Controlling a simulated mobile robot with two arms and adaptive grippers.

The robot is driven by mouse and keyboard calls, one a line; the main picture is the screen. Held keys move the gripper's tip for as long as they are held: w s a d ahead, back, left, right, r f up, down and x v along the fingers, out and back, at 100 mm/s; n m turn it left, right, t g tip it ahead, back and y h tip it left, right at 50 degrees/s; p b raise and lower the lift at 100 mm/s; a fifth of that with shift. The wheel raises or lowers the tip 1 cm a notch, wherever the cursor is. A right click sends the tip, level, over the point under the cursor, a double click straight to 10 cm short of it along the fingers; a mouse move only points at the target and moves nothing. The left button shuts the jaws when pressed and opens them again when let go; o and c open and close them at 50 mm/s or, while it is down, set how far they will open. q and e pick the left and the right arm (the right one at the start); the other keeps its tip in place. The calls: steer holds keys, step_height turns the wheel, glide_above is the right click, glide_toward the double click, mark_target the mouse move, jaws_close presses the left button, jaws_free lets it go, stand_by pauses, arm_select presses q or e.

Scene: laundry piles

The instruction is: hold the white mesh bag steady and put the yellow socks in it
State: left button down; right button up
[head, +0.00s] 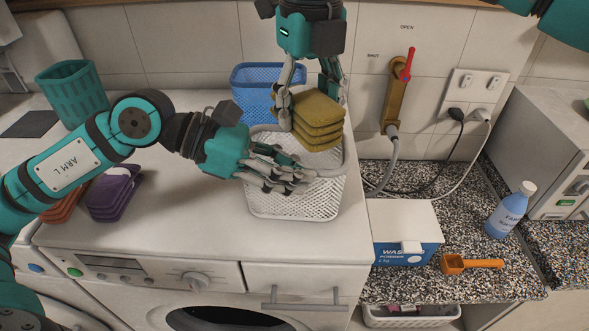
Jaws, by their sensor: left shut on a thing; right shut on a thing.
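The white mesh bag (290,206) stands upright on top of the washing machine, a basket-like shape with a pale rim. My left gripper (308,181) reaches across its front from the left and is shut on its rim. The yellow socks (318,114), a folded stack, are above the bag's back right part. My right gripper (308,100) comes down from above and is shut on the yellow socks. The stack's lower edge overlaps the bag's opening in the picture; I cannot tell how far inside it is. The bag's inside is partly hidden by my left fingers.
A blue basket (256,78) stands just behind the bag. A teal basket (72,92) is at the back left. Purple folded socks (115,192) and an orange stack (66,206) lie left. A washing powder box (405,245), orange scoop (470,264) and blue bottle (510,209) occupy the right counter.

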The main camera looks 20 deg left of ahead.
arm_select(q)
steer(key=shift+f, duration=0.1)
arm_select(e)
steer(key=shift+f, duration=0.1)
steer(key=o, duration=1.2)
step_height(320, 180, up, 12)
